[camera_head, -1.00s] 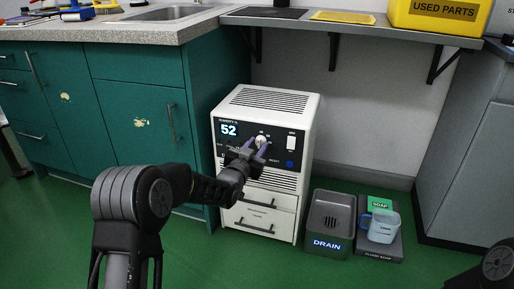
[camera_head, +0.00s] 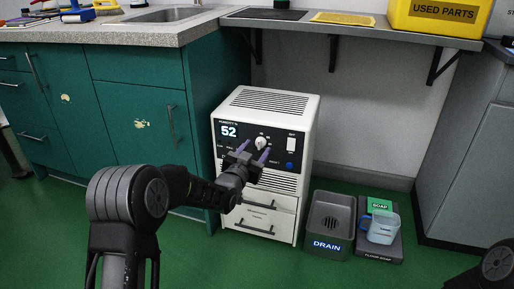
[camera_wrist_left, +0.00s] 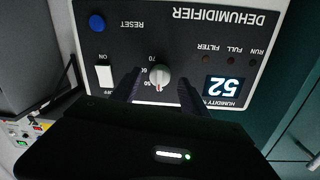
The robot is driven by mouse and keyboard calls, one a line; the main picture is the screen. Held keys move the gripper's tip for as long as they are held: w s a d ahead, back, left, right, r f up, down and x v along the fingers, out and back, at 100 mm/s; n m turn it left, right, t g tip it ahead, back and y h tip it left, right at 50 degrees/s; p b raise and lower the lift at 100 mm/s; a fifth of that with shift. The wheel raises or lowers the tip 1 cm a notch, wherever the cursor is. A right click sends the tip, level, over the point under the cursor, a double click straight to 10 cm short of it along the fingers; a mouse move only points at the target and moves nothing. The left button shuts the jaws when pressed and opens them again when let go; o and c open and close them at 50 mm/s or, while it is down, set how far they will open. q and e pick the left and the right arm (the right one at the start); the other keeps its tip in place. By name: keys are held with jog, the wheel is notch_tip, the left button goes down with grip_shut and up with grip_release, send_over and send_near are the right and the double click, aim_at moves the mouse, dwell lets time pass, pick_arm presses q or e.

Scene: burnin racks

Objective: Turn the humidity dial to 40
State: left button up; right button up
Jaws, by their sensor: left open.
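The humidity dial (camera_head: 261,142) is a small white knob on the dark front panel of the white dehumidifier (camera_head: 269,103). The display (camera_head: 229,131) reads 52. In the left wrist view the dial (camera_wrist_left: 160,77) appears upside down, with a red mark near its lower edge and numbers beside it. My left gripper (camera_head: 255,151) is open and empty, just in front of and slightly below the dial. In the left wrist view its two dark fingers (camera_wrist_left: 160,90) lie on either side of the dial, with gaps showing. My right gripper is out of view.
The panel also has a white switch (camera_head: 291,144) and a blue reset button (camera_head: 290,165). A drain tray (camera_head: 314,232) and a clear jug (camera_head: 383,228) on a soap tray stand to the right. A shelf (camera_head: 350,29) overhangs above; green cabinets (camera_head: 140,110) stand left.

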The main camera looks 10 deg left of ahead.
pick_arm(q)
jog(key=s+p, duration=0.2)
jog(key=s, duration=0.4)
jog(key=shift+s+a+r, duration=0.15)
jog(key=shift+s+a, duration=0.1)
jog(key=shift+a, duration=0.15)
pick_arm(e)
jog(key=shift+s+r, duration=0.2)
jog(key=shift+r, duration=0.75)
